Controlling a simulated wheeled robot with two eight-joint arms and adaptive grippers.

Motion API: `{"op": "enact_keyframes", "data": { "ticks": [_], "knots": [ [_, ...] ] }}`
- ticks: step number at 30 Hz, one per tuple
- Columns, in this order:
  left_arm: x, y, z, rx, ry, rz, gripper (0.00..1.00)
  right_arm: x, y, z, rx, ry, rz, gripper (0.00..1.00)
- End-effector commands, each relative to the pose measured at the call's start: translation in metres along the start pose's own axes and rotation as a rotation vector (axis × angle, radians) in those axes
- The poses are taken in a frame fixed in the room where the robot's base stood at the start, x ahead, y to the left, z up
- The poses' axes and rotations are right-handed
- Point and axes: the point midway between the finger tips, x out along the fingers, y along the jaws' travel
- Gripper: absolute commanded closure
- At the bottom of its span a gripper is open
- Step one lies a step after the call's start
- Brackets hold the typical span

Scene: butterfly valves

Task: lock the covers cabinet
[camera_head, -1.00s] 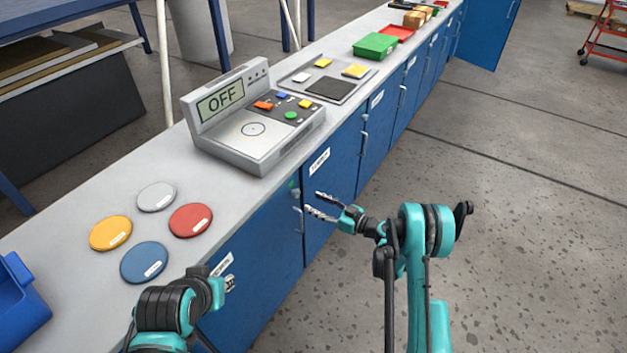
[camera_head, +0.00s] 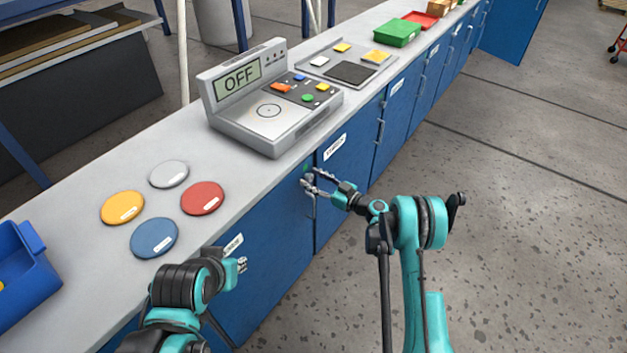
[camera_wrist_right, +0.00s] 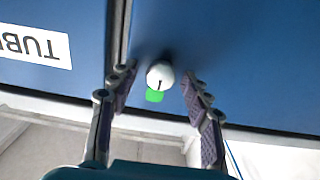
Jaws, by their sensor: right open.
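The near blue cabinet door (camera_head: 265,255) carries a white label (camera_head: 232,244) too small to read. In the right wrist view, a round whitish lock (camera_wrist_right: 160,74) with a dark slot and a green mark beside it sits on this door, close to the seam. My right gripper (camera_head: 307,183) is at the door's upper far corner. It is open, with one finger on each side of the lock and a gap to both, as the right wrist view (camera_wrist_right: 158,92) shows.
The neighbouring door has an upside-down label starting "TUB" (camera_wrist_right: 35,45) in the wrist view. A scale reading OFF (camera_head: 262,105), coloured discs (camera_head: 203,198), a blue bin (camera_head: 25,280) and a green box (camera_head: 397,33) stand on the counter.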

Motion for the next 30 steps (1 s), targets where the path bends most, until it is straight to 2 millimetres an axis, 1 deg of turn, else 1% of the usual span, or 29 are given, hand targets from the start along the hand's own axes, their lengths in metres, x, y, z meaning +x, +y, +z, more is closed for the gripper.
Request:
{"op": "enact_keyframes", "data": {
  "ticks": [1,2,3,5,6,14,19,23,30],
  "knots": [
    [-0.0001,0.0000,-0.0001,0.000,0.000,0.000,0.74,-0.0001,-0.0001,-0.0001,0.000,0.000,0.000,0.59],
    [-0.0001,0.0000,-0.0001,0.000,0.000,0.000,0.74,-0.0001,-0.0001,-0.0001,0.000,0.000,0.000,0.67],
    [-0.0001,0.0000,-0.0001,0.000,0.000,0.000,0.74,-0.0001,-0.0001,-0.0001,0.000,0.000,0.000,0.78],
    [0.0000,0.0000,-0.0001,0.000,0.000,0.000,0.74,-0.0001,-0.0001,0.0000,0.000,0.000,0.000,0.94],
    [0.0000,0.0000,-0.0001,0.000,0.000,0.000,0.74,-0.0001,-0.0001,0.0000,0.000,0.000,0.000,1.00],
    [0.0000,0.0000,0.0000,0.000,0.000,0.000,0.74,-0.0002,0.0000,0.0001,0.011,0.000,0.000,1.00],
    [0.0000,0.0000,0.0000,0.000,0.000,0.000,0.74,-0.0002,0.0002,0.0002,0.062,0.000,0.000,1.00],
    [0.0000,0.0000,0.0000,0.000,0.000,0.000,0.74,-0.0002,0.0004,0.0003,0.139,0.000,0.000,1.00],
    [0.0000,0.0000,0.0000,0.000,0.000,0.000,0.74,-0.0002,0.0012,0.0005,0.344,0.000,0.000,1.00]
  ]
}}
